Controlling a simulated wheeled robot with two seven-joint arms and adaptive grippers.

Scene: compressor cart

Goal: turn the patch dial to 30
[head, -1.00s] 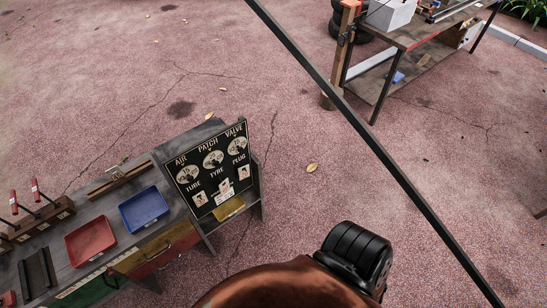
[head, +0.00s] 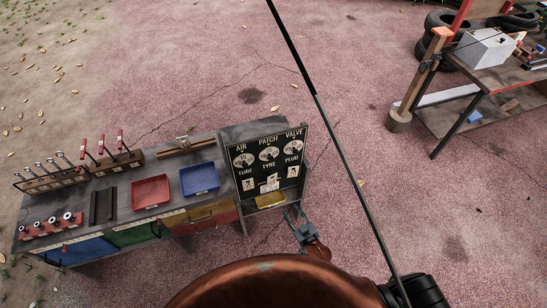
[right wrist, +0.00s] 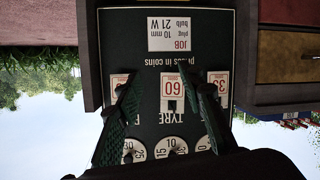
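The patch dial (head: 269,154) is the middle of three round white dials on the black panel (head: 251,182), between the air dial (head: 244,160) and the valve dial (head: 294,147). Its setting is too small to read. My right gripper (head: 296,211) is low in front of the panel's lower right edge, apart from the dials. In the right wrist view the panel appears upside down. The patch dial (right wrist: 172,147) shows at the bottom, partly hidden, between my open, empty right fingers (right wrist: 160,100). My left gripper is not in view.
The panel stands at the right end of a workbench with a blue tray (head: 200,179), a red tray (head: 150,192) and tool racks (head: 118,162). Another bench (head: 510,100) stands at the upper right. Open ground lies between.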

